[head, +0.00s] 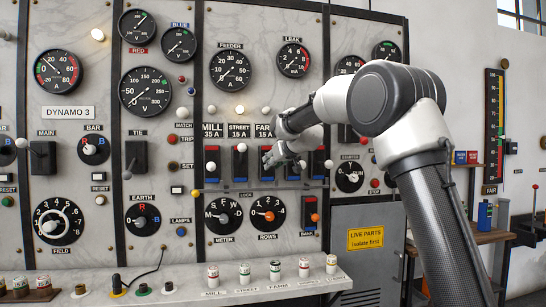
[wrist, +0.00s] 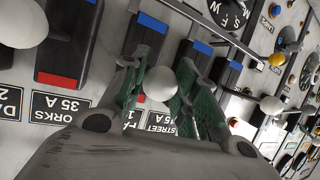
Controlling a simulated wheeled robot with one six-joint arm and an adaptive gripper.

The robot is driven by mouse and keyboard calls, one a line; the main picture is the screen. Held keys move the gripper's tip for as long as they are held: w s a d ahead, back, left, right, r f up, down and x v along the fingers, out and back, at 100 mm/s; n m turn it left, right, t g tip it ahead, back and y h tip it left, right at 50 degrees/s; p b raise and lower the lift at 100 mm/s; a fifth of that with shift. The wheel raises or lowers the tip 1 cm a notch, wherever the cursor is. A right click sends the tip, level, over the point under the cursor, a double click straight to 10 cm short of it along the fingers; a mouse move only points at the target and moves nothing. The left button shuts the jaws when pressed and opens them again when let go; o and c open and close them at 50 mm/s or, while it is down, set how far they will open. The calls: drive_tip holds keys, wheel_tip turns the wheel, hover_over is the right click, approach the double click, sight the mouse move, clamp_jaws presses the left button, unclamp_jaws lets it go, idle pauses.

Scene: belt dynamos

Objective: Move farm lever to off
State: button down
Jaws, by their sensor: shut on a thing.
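The FARM 15 A label (head: 264,130) is third in the row of breaker labels, and the farm lever's black plate (head: 267,150) sits below it, partly behind my gripper (head: 275,158). In the wrist view the panel appears upside down. There my gripper (wrist: 160,100) has its green-padded fingers on both sides of the farm lever's white knob (wrist: 159,82), shut on it. The plate behind has a blue end band (wrist: 151,22).
The street lever (head: 240,160) and mill lever (head: 211,162) stand close on the left. The works lever's white knob (wrist: 24,22) is close on the other side. A thin rail (head: 255,185) runs below the levers. A shelf (head: 180,290) with several labelled pegs juts out lower down.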

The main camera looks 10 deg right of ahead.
drive_tip(key=shift+f, duration=1.05)
drive_tip(key=c, duration=1.1)
unclamp_jaws()
drive_tip(key=shift+r, duration=0.1)
drive_tip(key=shift+s+d+r, duration=0.15)
drive_tip(key=shift+s+r, duration=0.05)
drive_tip(key=shift+s, duration=0.25)
drive_tip(key=v, duration=1.1)
